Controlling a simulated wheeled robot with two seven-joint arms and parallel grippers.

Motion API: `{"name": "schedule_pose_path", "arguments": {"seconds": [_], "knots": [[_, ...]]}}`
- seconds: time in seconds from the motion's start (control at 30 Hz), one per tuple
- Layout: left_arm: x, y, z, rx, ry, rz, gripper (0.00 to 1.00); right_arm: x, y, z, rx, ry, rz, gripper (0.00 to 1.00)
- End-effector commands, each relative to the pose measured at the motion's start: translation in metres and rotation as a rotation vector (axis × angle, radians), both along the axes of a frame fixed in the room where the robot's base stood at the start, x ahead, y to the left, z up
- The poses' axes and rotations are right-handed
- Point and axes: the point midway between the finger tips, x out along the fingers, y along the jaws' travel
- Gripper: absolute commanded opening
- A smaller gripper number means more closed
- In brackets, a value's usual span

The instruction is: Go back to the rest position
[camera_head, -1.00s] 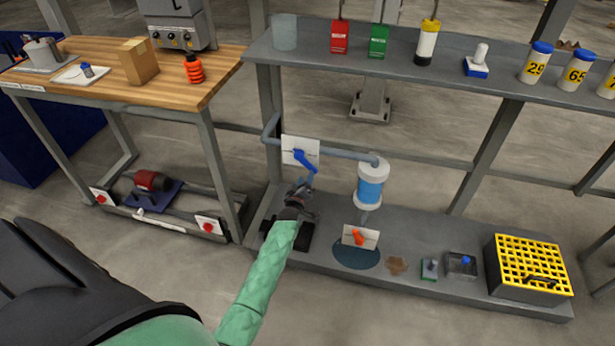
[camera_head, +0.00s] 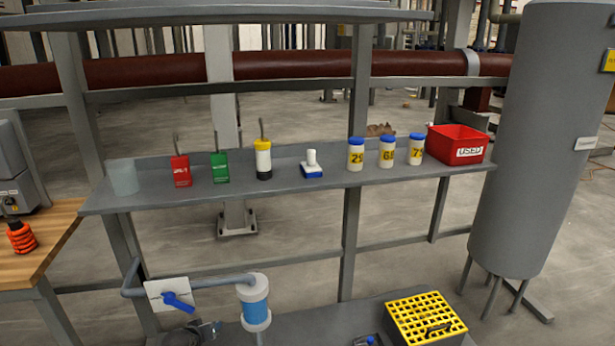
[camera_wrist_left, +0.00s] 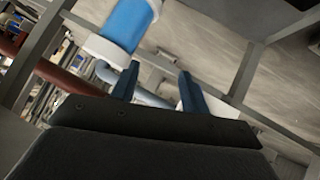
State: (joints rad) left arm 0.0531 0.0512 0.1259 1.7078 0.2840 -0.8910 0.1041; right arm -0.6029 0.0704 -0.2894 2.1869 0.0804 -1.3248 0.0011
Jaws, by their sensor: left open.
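My left gripper (camera_wrist_left: 158,88) shows in the left wrist view with its two blue-grey fingers apart and nothing held between them. Beyond the fingers are a grey-blue pipe and the blue filter housing (camera_wrist_left: 127,22) with its white end. In the head view, the housing (camera_head: 254,306) stands at the lower left, joined by a pipe to a white panel with a blue valve handle (camera_head: 178,301). A dark shape at the bottom edge there is cut off, and I cannot tell if it is my gripper. My right gripper is in neither view.
The grey shelf (camera_head: 325,192) holds a red tag, a green tag, several labelled jars and a red USED bin (camera_head: 457,145). A yellow grid-topped box (camera_head: 425,318) is below. A tall grey tank (camera_head: 535,140) stands right, a wooden table (camera_head: 40,245) left.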

Motion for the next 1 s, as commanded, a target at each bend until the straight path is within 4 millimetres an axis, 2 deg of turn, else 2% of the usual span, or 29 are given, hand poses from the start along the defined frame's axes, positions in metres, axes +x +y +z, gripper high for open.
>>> {"name": "schedule_pose_path", "arguments": {"seconds": [0.03,0.17,0.3,0.5,0.63,0.8,1.0], "knots": [[-0.012,-0.012,0.015,0.031,0.037,-0.04,0.45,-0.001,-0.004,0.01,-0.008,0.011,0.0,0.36],[-0.06,-0.044,0.046,0.123,0.158,-0.146,0.45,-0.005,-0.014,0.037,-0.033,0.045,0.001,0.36],[-0.134,-0.078,0.079,0.212,0.287,-0.246,0.45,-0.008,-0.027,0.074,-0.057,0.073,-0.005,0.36],[-0.242,-0.119,0.119,0.276,0.408,-0.339,0.45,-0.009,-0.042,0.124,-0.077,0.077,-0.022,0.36],[-0.297,-0.141,0.141,0.283,0.425,-0.378,0.45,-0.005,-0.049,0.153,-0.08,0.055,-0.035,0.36],[-0.362,-0.165,0.155,0.263,0.455,-0.43,0.45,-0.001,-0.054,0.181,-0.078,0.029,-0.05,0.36],[-0.428,-0.18,0.137,0.23,0.559,-0.474,0.45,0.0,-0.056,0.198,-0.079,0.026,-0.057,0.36]]}}
